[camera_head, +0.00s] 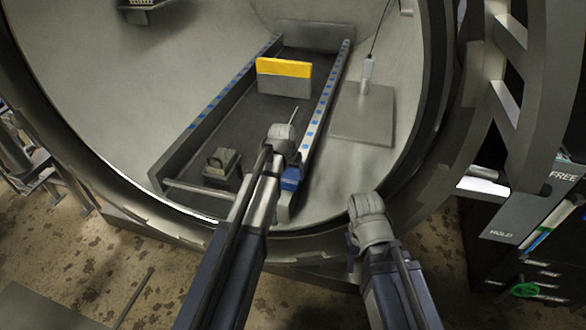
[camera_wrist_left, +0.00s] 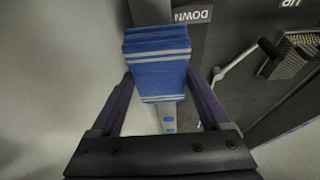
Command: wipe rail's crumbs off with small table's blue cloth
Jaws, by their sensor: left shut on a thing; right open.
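My left gripper (camera_head: 289,174) reaches into the round chamber, over the near end of the right-hand rail (camera_head: 325,98). It is shut on the blue cloth (camera_head: 291,180). In the left wrist view the folded blue cloth (camera_wrist_left: 158,68), with pale stripes, sits between the fingers, above the grey rail (camera_wrist_left: 168,116) with blue marks. I cannot tell whether the cloth touches the rail. The rail carries a row of blue squares; I cannot make out crumbs. My right gripper (camera_head: 356,204) is open near the chamber's front rim, its fingers hard to see. I cannot identify the small table.
A left-hand rail (camera_head: 215,108) runs parallel across a dark bed. A yellow-topped block (camera_head: 284,78) stands between the rails towards the back. A grey block with a handle (camera_head: 221,164) sits near the front left. A flat grey plate (camera_head: 362,115) lies to the right.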

